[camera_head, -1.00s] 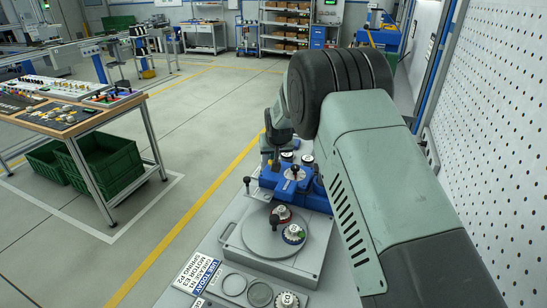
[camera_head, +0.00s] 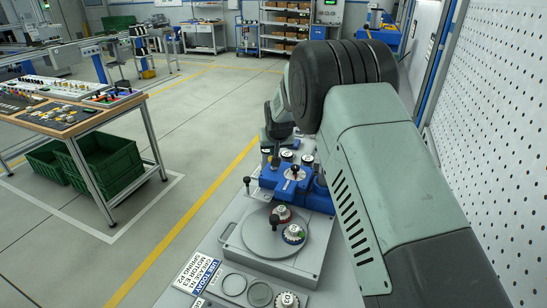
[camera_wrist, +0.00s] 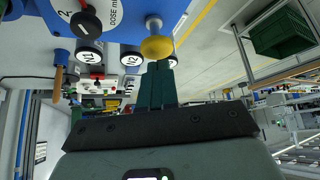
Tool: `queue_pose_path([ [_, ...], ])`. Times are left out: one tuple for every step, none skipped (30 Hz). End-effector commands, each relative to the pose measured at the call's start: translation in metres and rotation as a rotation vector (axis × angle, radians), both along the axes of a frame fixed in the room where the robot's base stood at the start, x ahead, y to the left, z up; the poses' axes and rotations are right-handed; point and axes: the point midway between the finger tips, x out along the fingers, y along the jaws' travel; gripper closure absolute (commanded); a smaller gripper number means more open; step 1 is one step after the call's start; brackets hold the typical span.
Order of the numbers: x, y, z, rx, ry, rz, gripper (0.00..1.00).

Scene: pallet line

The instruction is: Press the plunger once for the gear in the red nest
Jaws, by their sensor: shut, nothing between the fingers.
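The blue dosing press (camera_head: 268,179) stands behind a grey round plate (camera_head: 258,238). In the wrist view, its blue body (camera_wrist: 110,35) carries a white dose dial with a dark knob (camera_wrist: 86,23). A yellow knob on a metal stem (camera_wrist: 157,47), which looks like the plunger, projects from the body. My gripper (camera_wrist: 158,66) is shut and empty, its teal fingertips right by the yellow knob; I cannot tell whether they touch. On the plate sit a red-edged round piece (camera_head: 281,212), apparently the red nest, and another with green and blue (camera_head: 293,234). The gear itself is too small to tell.
Capped cartridges marked N1 (camera_wrist: 90,54) and N2 (camera_wrist: 130,58) stand by the press. Round trays (camera_head: 233,284) and a printed label card (camera_head: 197,277) lie at the front. A side table (camera_head: 95,118) stands left, with open floor between.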

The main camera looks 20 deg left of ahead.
Motion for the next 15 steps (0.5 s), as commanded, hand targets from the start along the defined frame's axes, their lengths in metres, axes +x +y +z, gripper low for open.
queue_pose_path([
  [0.000,0.000,0.004,0.001,-0.001,0.000,1.00],
  [0.000,0.000,0.006,0.001,-0.001,0.000,1.00],
  [0.000,0.000,0.009,0.001,-0.001,0.000,1.00],
  [0.000,0.000,0.011,0.001,-0.001,0.000,1.00],
  [0.000,0.000,0.014,0.001,-0.002,0.000,1.00],
  [0.000,0.000,0.017,0.002,-0.003,0.000,1.00],
  [0.001,0.000,0.019,0.002,-0.003,0.000,1.00],
  [0.000,0.000,0.021,0.002,-0.003,0.000,1.00],
  [0.001,0.000,0.024,0.001,-0.002,0.000,1.00],
  [0.000,0.000,0.026,0.001,-0.002,0.000,1.00],
  [0.000,0.000,0.028,0.001,-0.002,0.000,1.00],
  [0.000,0.000,0.030,0.001,-0.002,0.000,1.00],
  [0.000,0.000,0.032,0.001,-0.002,0.000,1.00],
  [0.001,0.000,0.033,0.002,-0.003,0.000,1.00],
  [0.000,0.000,0.035,0.002,-0.003,0.000,1.00],
])
